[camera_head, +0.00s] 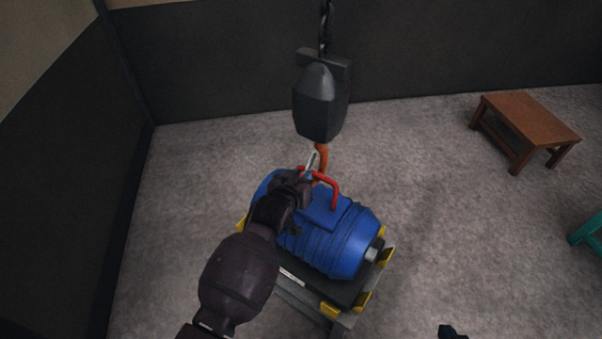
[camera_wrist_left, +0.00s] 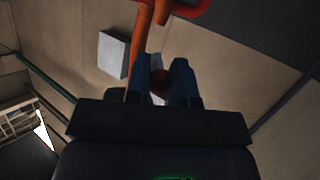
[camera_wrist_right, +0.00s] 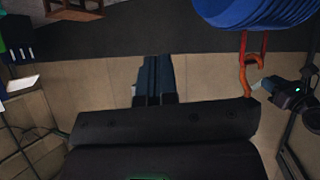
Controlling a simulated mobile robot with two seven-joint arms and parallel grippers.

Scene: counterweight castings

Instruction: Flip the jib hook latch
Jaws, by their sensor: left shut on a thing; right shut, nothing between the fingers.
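The orange jib hook (camera_head: 322,154) hangs under a dark grey hook block (camera_head: 320,104), at the red handle of the blue casting (camera_head: 350,240). I cannot tell if the handle (camera_head: 333,190) sits inside the hook. A pale latch (camera_head: 312,162) slants at the hook. My left gripper (camera_head: 307,176) is beside the hook; in the left wrist view its fingers (camera_wrist_left: 160,84) are closed around a small dark red piece at the latch, below the orange hook (camera_wrist_left: 144,36). My right gripper (camera_wrist_right: 153,80) is shut and empty, away from the hook (camera_wrist_right: 246,76).
The casting lies on a grey stand (camera_head: 290,285) with yellow corner blocks. A brown wooden table (camera_head: 528,124) stands at the right, with a teal stool (camera_head: 588,232) at the right edge. The carpet between stand and table is clear. A dark wall is behind.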

